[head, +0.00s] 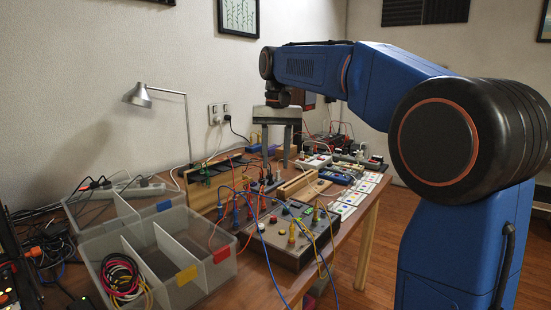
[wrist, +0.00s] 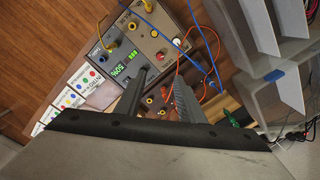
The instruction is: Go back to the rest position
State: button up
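My gripper (head: 276,156) hangs from my blue arm above the cluttered workbench (head: 366,207) in the head view, its two grey fingers pointing down. In the wrist view the fingers of my gripper (wrist: 160,80) stand apart with a gap between them. Nothing is held in the gap. Below them the wrist view shows a grey control box (wrist: 160,50) with sockets, knobs and a lit green display. How high the fingers are above the things on the bench is hard to tell.
Clear divided bins (head: 207,262) stand at the front left, one holding coiled cables (head: 122,277). A desk lamp (head: 138,96) rises behind them. The control box (head: 290,238) has loose red, blue and yellow leads. Printed cards (head: 352,199) lie along the right edge.

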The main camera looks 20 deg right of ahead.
jog(key=s+d+f+t, duration=0.1)
jog(key=s+f, duration=0.2)
jog(key=s, duration=0.3)
jog(key=s+d+f+n+t, duration=0.1)
jog(key=s+d+f, duration=0.15)
jog(key=s, duration=0.35)
jog(key=s+d+f, duration=0.1)
jog(key=s+f, duration=0.2)
jog(key=s, duration=0.4)
jog(key=s+d+f+n+t, duration=0.1)
jog(key=s+d+f+t, duration=0.1)
jog(key=s+f, duration=1.2)
jog(key=shift+f+n+t, duration=0.3)
jog(key=shift+f+n, duration=0.1)
jog(key=shift+f, duration=0.5)
